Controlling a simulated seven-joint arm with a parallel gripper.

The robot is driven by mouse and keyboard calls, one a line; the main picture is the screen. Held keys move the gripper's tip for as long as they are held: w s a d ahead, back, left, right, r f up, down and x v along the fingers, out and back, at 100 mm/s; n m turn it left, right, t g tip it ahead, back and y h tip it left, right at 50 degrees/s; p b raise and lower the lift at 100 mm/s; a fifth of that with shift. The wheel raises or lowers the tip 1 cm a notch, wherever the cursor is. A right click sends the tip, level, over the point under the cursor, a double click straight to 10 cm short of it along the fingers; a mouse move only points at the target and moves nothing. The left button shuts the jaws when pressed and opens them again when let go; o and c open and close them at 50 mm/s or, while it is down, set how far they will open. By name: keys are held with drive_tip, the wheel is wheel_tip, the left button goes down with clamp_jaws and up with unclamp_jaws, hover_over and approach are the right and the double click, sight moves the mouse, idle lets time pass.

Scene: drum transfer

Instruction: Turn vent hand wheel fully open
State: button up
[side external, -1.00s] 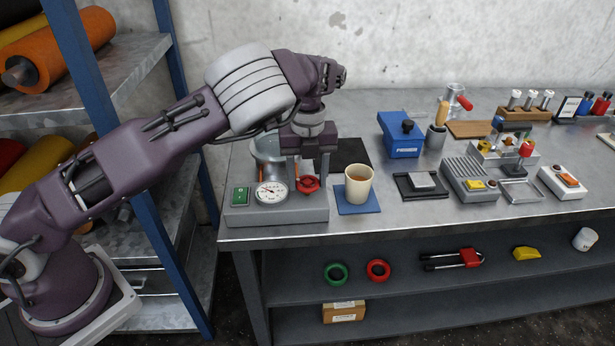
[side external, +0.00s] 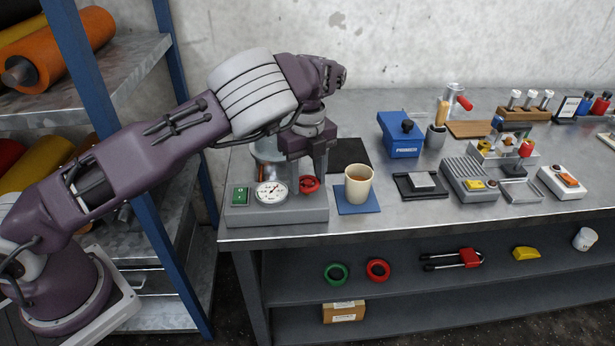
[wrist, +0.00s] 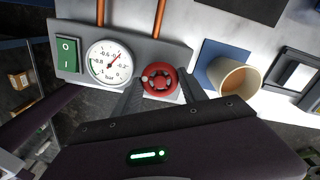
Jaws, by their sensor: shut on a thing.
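The red vent hand wheel (side external: 310,184) sits on the grey panel base at the left end of the bench. In the wrist view the wheel (wrist: 160,80) is round, with spokes and a pale knob at its upper left. My gripper (side external: 307,187) points down over it, one finger on each side, shut on the wheel; it also shows in the wrist view (wrist: 161,84). The fingers hide part of the wheel in the side view. A round white pressure gauge (wrist: 109,63) is left of the wheel; its needle points to the upper right.
A green switch (wrist: 68,55) is left of the gauge. Copper pipes (wrist: 158,18) run behind. A cream cup (side external: 358,184) on a blue mat (side external: 352,209) stands close to the right of the wheel. The blue box (side external: 401,135) is farther right.

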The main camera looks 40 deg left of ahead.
drive_tip(key=o, duration=1.4)
drive_tip(key=shift+c, duration=0.2)
drive_tip(key=shift+r, duration=0.1)
